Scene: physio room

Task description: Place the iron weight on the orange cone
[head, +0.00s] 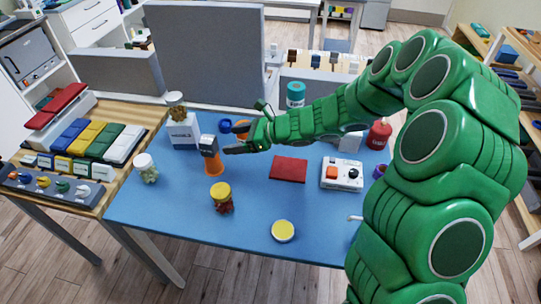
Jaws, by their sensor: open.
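The orange cone (213,167) stands upright on the blue table, left of centre. A dark grey block (208,145), which looks like the iron weight, sits on top of the cone. My gripper (246,129) is just to the right of the weight, with its jaws apart and pointing left. No object shows between the fingers. A small gap seems to separate the lower finger from the weight, but the exact depth is hard to tell. My green arm reaches in from the right and hides part of the table behind it.
A white box (183,133) stands behind the cone. A yellow-lidded jar (222,198) is in front, and a white-lidded jar (146,168) is left. A red pad (288,169) and white control box (342,174) lie right. The front left of the table is clear.

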